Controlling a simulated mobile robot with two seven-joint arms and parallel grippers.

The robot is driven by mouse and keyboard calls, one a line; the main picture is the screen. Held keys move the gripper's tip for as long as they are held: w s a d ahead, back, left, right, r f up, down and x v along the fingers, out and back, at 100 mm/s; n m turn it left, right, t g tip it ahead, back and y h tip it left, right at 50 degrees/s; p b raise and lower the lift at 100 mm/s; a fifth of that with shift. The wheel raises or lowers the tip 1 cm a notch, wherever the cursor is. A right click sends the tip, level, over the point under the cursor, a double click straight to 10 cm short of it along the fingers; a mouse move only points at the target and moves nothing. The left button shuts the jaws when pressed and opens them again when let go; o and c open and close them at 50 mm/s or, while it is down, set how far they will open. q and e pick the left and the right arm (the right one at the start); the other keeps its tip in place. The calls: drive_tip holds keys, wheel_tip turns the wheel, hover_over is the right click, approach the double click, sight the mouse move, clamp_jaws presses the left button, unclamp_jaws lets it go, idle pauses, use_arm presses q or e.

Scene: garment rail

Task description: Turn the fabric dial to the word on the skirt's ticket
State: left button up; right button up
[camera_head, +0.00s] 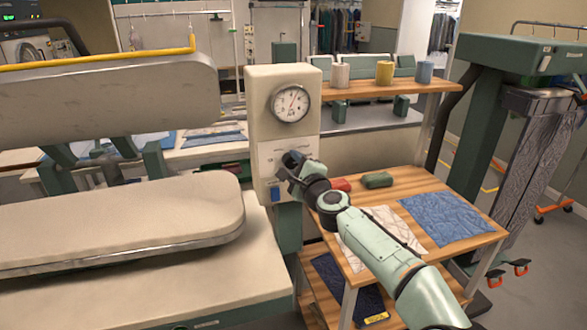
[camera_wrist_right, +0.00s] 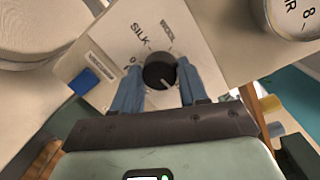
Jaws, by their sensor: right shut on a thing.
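The fabric dial is a round black knob (camera_wrist_right: 158,72) on the cream control panel (camera_head: 270,155) below the gauge. The word SILK and a second, smaller word are printed near it in the right wrist view. A pale mark shows on the knob, but I cannot tell which word it is set to. My right gripper (camera_head: 291,164) is at the panel, its two blue-grey fingers (camera_wrist_right: 160,78) closed on either side of the knob. In the head view the gripper hides the knob. No skirt ticket is readable. My left gripper is out of view.
A round gauge (camera_head: 291,103) sits above the panel, and a blue switch (camera_head: 275,194) is low on it. The padded press (camera_head: 120,225) fills the left. A wooden table (camera_head: 400,184) with folded cloths stands right. A shelf (camera_head: 400,88) with several spools is behind.

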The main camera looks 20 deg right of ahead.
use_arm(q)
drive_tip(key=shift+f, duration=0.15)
use_arm(e)
drive_tip(key=shift+m, duration=0.3)
drive_tip(key=o, duration=1.1)
drive_tip(key=shift+c, duration=0.2)
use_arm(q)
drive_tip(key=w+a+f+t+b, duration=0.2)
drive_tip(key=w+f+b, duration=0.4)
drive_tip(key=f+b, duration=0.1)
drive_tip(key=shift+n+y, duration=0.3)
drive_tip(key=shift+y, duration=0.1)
use_arm(e)
drive_tip(key=s+d, duration=0.2)
drive_tip(key=s, duration=1.1)
drive_tip(key=shift+s+r, duration=0.15)
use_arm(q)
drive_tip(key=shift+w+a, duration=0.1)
